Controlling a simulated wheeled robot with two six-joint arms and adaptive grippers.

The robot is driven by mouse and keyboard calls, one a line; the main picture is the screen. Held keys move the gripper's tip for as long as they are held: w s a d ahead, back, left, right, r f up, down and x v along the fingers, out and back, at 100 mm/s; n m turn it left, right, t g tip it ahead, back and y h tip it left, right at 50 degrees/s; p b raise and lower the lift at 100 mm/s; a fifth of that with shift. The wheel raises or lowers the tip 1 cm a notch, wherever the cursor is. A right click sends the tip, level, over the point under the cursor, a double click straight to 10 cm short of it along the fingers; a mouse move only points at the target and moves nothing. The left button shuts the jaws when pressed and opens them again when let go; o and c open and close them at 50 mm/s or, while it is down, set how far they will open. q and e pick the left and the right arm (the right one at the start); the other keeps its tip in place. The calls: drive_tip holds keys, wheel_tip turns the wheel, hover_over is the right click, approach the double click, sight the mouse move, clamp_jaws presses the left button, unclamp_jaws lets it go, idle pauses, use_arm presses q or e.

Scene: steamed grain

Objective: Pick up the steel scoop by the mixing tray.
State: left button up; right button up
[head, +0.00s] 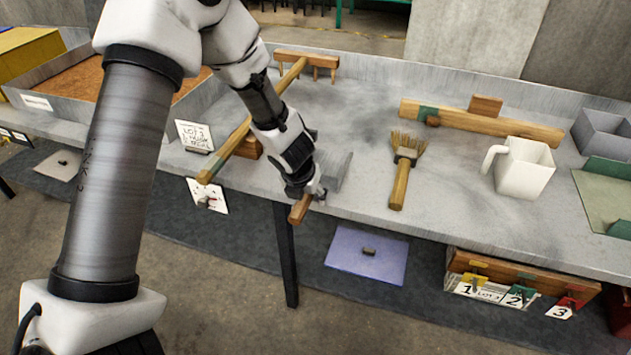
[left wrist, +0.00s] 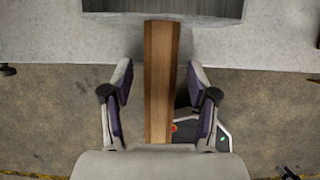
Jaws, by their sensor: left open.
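The steel scoop (head: 338,172) lies at the front edge of the grey bench, its wooden handle (head: 299,210) sticking out over the edge. My left gripper (head: 308,193) is at the handle, partly hiding the scoop from the head view. In the left wrist view the handle (left wrist: 160,110) runs between the open fingers (left wrist: 160,76), with a gap on each side. The scoop's grey steel (left wrist: 165,9) shows at the top there. The mixing tray (head: 42,103), holding brown grain, stands at the left, partly hidden by my arm. My right gripper is not in view.
A wooden rake (head: 238,138) lies left of the scoop, near a small sign (head: 194,135). A brush (head: 400,180), a white jug (head: 523,168) and a long wooden bar (head: 480,120) are to the right. The bench between scoop and brush is clear.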

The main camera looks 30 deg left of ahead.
use_arm(q)
drive_tip(key=shift+f, duration=0.15)
idle(0.3)
clamp_jaws()
